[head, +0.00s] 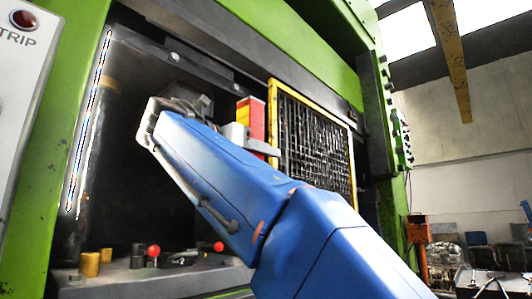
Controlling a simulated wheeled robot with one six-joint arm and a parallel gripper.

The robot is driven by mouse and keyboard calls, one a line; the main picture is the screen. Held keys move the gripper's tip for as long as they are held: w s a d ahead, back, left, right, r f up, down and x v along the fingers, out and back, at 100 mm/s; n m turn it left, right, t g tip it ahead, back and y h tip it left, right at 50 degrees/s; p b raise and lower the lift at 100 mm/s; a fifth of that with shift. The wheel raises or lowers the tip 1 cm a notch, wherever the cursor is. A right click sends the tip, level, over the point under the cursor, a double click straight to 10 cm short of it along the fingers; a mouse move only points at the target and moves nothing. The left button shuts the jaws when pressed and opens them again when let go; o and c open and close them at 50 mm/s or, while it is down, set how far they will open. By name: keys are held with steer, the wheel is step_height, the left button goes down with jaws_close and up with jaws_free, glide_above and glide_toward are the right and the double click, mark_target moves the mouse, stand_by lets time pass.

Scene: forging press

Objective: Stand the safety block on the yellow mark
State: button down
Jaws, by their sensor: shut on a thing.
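The safety block (251,112) is an upright red and yellow block in front of the press opening, left of the mesh guard. My gripper (262,146) is shut on it, with a grey finger across its lower part. My blue arm comes up from the lower right and covers much of the opening. The block is well above the press bed (130,282). I cannot make out the yellow mark; part of the bed is hidden behind my arm.
A yellow-framed mesh guard (312,140) stands close right of the block. On the bed are brass-coloured cylinders (90,264) and red-knobbed parts (153,251). The green press frame (330,60) surrounds the dark opening. A panel (20,90) marked TRIP is at left.

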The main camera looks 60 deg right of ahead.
steer(key=w+d+f, duration=0.2)
steer(key=w+d, duration=0.1)
steer(key=w, duration=0.6)
steer(key=w+d+f, duration=0.2)
steer(key=w+d, duration=0.2)
steer(key=w, duration=0.6)
steer(key=w+d+f, duration=0.2)
steer(key=w+d, duration=0.2)
steer(key=w, duration=0.6)
steer(key=shift+w+d+f, duration=0.15)
steer(key=shift+d+f, duration=0.05)
steer(key=shift+d, duration=0.05)
stand_by(1.5)
steer(key=shift+a+f, duration=0.1)
steer(key=shift+f, duration=0.3)
stand_by(1.1)
steer(key=c, duration=1)
jaws_free()
steer(key=shift+f, duration=0.1)
steer(key=shift+r, duration=5.05)
